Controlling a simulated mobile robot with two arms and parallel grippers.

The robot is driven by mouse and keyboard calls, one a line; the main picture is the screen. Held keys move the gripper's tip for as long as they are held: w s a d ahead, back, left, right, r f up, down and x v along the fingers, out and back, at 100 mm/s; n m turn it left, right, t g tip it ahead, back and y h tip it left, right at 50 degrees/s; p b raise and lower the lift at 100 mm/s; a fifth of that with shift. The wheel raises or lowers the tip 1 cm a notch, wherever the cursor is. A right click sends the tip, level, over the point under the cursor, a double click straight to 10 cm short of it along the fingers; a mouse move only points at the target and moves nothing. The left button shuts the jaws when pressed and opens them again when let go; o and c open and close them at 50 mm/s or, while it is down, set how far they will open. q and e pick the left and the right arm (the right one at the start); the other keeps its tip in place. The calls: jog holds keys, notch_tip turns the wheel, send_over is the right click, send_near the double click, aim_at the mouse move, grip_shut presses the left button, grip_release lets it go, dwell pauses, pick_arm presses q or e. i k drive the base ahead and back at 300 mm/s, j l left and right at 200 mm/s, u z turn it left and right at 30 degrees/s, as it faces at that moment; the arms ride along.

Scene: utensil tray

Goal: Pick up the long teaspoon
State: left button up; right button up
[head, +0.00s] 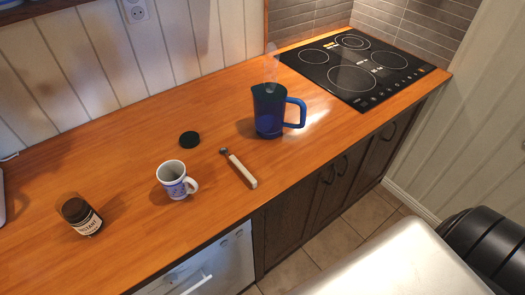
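A slim pale, see-through utensil (271,51) stands upright in a blue jug (268,118), its rounded end above the rim; it looks like a long spoon, but its lower part is hidden in the jug. A separate utensil (243,171) with a cream handle and a small dark round head lies flat on the wooden counter in front of the jug. I cannot tell for certain which is the long teaspoon. Neither of my grippers is in view.
A white and blue mug (172,180) stands left of the lying utensil, with a black round lid (189,140) behind it. A dark labelled jar (83,217) is farther left. A black hob (358,67) is at the back right. The counter's front edge is near the lying utensil.

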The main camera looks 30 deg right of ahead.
aim_at(244, 172)
jog(key=z, duration=0.65)
jog(key=u, duration=1.35)
jog(key=z, duration=1.35)
jog(key=l+u, duration=0.3)
jog(key=l, duration=0.15)
jog(key=k+l+u, duration=0.1)
jog(key=l+u, duration=0.15)
jog(key=l, duration=0.2)
jog(key=k+l+u, duration=0.1)
jog(key=l+u, duration=0.2)
jog(key=l, duration=0.15)
